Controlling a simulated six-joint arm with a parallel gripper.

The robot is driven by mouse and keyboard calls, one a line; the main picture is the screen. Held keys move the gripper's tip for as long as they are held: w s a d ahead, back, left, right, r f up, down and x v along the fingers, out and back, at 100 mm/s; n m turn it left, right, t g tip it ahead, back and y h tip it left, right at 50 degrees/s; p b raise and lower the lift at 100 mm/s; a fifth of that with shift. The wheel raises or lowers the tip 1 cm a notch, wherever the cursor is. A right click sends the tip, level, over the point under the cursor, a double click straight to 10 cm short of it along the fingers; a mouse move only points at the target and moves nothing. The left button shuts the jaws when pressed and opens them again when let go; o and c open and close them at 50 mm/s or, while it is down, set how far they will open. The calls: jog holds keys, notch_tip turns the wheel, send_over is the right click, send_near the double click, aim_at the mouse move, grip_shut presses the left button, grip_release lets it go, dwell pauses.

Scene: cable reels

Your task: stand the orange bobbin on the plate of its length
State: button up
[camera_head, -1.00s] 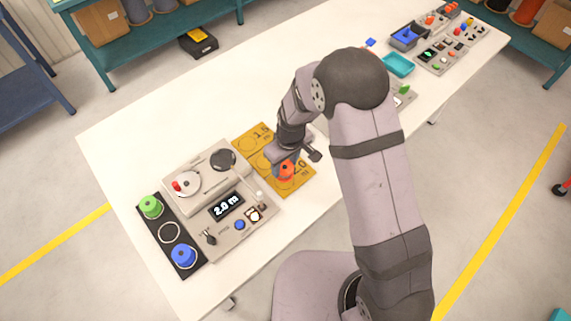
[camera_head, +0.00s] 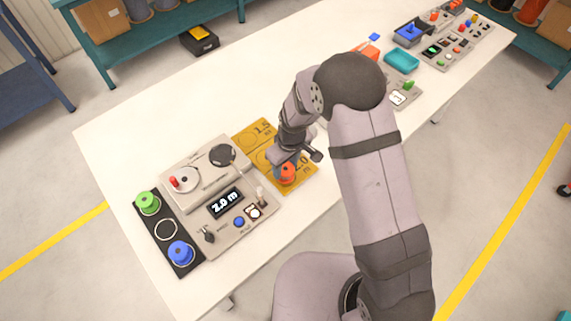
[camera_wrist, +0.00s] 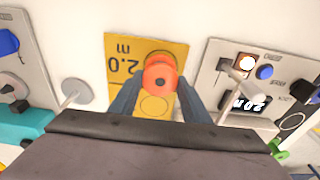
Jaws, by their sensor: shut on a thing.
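The orange bobbin (camera_head: 286,175) is upright, at the yellow plate marked 2.0 (camera_head: 302,180). In the wrist view the bobbin (camera_wrist: 160,72) covers part of this plate (camera_wrist: 119,45), whose "2.0 m" print shows beside it. A ring outline shows on the plate nearer my gripper. My gripper (camera_wrist: 160,88) is shut on the bobbin, one finger on each side. In the head view my gripper (camera_head: 288,163) hides the bobbin's top. I cannot tell whether the bobbin touches the plate. The plate marked 1.5 (camera_head: 262,127) lies farther back.
A winding machine (camera_head: 205,178) left of the plates displays "2.0 m" (camera_head: 227,202). A dark rack (camera_head: 152,225) beside it holds a green bobbin (camera_head: 147,202) and a blue bobbin (camera_head: 181,252). A teal tray (camera_head: 401,60) and control panels stand at the far right. The table behind the plates is clear.

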jog(key=shift+f, duration=0.15)
jog(key=shift+f+b, duration=0.3)
jog(key=o, duration=1.1)
jog(key=shift+r, duration=0.15)
jog(key=shift+o, duration=0.2)
notch_tip(320, 180, up, 8)
jog(key=p, duration=0.6)
